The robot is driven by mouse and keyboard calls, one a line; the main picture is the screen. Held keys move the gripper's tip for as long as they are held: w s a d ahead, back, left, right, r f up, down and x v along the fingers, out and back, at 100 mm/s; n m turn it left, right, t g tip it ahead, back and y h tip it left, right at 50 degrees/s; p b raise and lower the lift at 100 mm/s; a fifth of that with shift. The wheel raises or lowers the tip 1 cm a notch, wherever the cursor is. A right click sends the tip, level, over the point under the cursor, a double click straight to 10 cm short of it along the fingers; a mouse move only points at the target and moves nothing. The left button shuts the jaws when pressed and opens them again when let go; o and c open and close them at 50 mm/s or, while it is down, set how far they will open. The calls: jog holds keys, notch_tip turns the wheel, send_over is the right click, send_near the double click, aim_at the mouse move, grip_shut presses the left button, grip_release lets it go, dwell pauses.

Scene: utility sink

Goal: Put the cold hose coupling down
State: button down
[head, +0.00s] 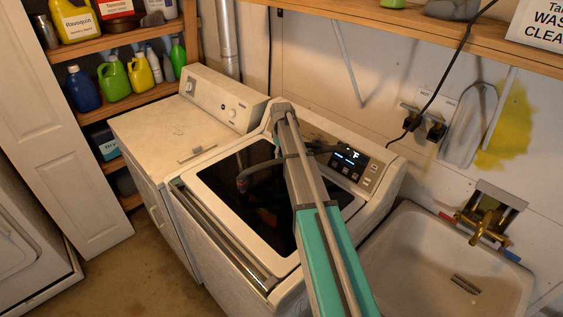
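I cannot make out a cold hose coupling for certain in the head view. My arm reaches from the bottom edge up across the washer (190,206) and ends over its back part. A dark grey curved shape (243,180) shows over the washer's black glass lid, left of my arm. I cannot tell whether it is part of my gripper, a hose end or a reflection. My gripper's fingertips cannot be made out, so its opening and anything in it are unclear.
A white sink (405,262) with a brass faucet (483,222) and red and blue handles stands right. Shelves with bottles (84,90) are behind. A black cord (452,65) hangs by the wall outlet (436,128).

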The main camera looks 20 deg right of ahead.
jog(key=shift+f+b, duration=0.85)
jog(key=shift+f, duration=0.35)
jog(key=shift+f, duration=0.15)
jog(key=shift+c, duration=1.5)
grip_release()
jog(key=shift+r, duration=0.2)
notch_tip(320, 180, up, 12)
jog(key=p, duration=1.2)
jog(key=shift+s, duration=0.15)
